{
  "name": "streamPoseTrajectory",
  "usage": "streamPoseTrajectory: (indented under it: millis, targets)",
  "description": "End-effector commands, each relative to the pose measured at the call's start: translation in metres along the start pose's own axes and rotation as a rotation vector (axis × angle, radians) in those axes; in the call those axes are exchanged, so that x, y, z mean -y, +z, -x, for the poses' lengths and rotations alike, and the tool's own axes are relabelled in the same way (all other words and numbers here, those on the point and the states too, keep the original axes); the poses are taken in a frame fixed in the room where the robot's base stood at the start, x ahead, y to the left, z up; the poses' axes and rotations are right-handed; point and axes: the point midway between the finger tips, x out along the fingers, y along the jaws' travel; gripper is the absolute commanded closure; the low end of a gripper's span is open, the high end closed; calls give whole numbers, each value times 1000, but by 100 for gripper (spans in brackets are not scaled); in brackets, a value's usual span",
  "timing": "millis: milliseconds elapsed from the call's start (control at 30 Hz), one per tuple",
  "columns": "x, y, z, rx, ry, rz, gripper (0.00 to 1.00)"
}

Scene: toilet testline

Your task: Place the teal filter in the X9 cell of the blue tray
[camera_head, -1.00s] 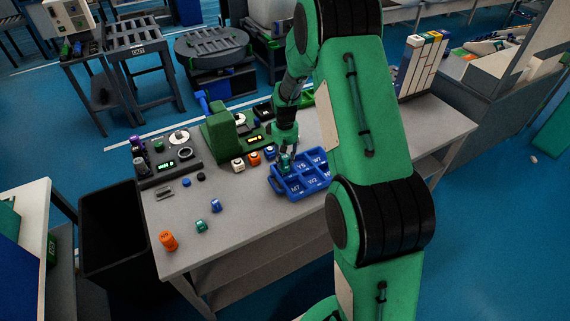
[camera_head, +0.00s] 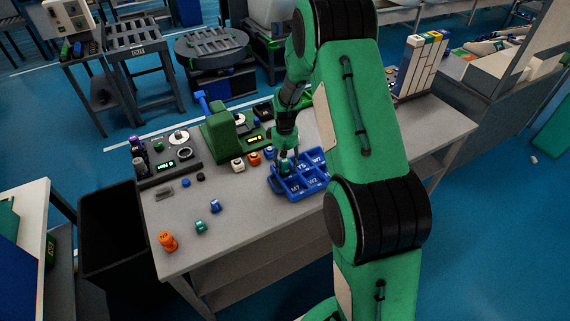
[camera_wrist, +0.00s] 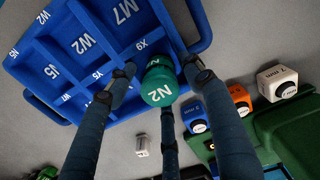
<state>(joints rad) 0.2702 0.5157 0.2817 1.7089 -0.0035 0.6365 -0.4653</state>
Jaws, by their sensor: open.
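The teal filter (camera_wrist: 158,88), marked N2, stands at the X9 cell of the blue tray (camera_wrist: 72,98) in the wrist view, just below the X9 label. Its lower part is hidden, so I cannot tell how deep it sits. My gripper (camera_wrist: 160,72) is open, with its fingers spread around the filter. In the head view my gripper (camera_head: 287,157) is over the tray's upper left corner, and the blue tray (camera_head: 297,196) lies on the grey table.
White, orange and blue cubes (camera_head: 238,165) stand left of the tray, near a green machine (camera_head: 220,133). An orange cylinder (camera_head: 168,241), a teal part (camera_head: 201,226) and a blue part (camera_head: 215,206) stand at the front left. The table between is clear.

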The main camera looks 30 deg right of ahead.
Motion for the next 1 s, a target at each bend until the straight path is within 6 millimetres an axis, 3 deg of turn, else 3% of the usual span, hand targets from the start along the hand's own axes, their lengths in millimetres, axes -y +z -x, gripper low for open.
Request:
streamPoseTrajectory:
  millis: [367, 1000]
  targets:
    - [0, 0, 18, -2, 1, 0, 48]
    - [0, 0, 112, 0, 0, 0, 48]
